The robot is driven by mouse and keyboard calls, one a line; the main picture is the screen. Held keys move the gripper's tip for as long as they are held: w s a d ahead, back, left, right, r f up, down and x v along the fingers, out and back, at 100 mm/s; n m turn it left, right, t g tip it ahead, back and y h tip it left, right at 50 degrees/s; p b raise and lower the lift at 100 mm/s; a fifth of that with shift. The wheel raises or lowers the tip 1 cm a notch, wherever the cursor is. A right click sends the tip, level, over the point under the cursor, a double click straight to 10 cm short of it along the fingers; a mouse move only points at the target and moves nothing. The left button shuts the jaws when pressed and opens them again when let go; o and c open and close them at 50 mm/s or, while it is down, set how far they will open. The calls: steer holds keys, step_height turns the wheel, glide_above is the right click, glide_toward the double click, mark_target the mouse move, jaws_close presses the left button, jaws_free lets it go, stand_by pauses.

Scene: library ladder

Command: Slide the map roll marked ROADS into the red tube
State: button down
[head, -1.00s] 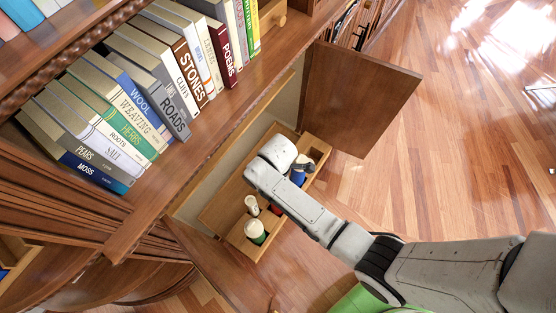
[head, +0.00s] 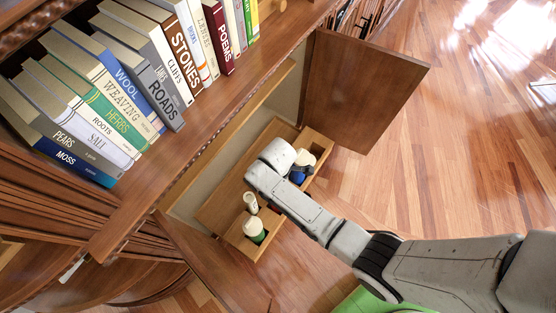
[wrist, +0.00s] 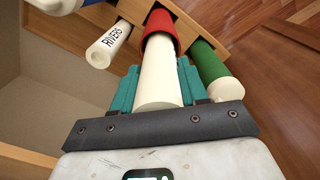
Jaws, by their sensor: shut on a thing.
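My gripper (wrist: 159,84) is shut on a white map roll (wrist: 158,78), with teal fingers on either side of it. No marking on this roll is readable from here. The red tube (wrist: 161,22) is straight beyond the roll in the wrist view. The roll's far end meets the tube's mouth, with red showing on both sides of it; I cannot tell how deep it sits.
A white roll marked RIVERS (wrist: 109,46) lies left of the red tube. A green tube (wrist: 208,64) with a white end is on the right. A blue tube (head: 298,175) stands in the wooden tray (head: 227,232). An open cabinet door (head: 360,90) and the bookshelf edge flank the tray.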

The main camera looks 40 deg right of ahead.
steer(key=shift+f, duration=0.25)
steer(key=c, duration=0.5)
jaws_free()
step_height(320, 180, up, 11)
steer(key=shift+f+p, duration=0.1)
steer(key=shift+p, duration=0.85)
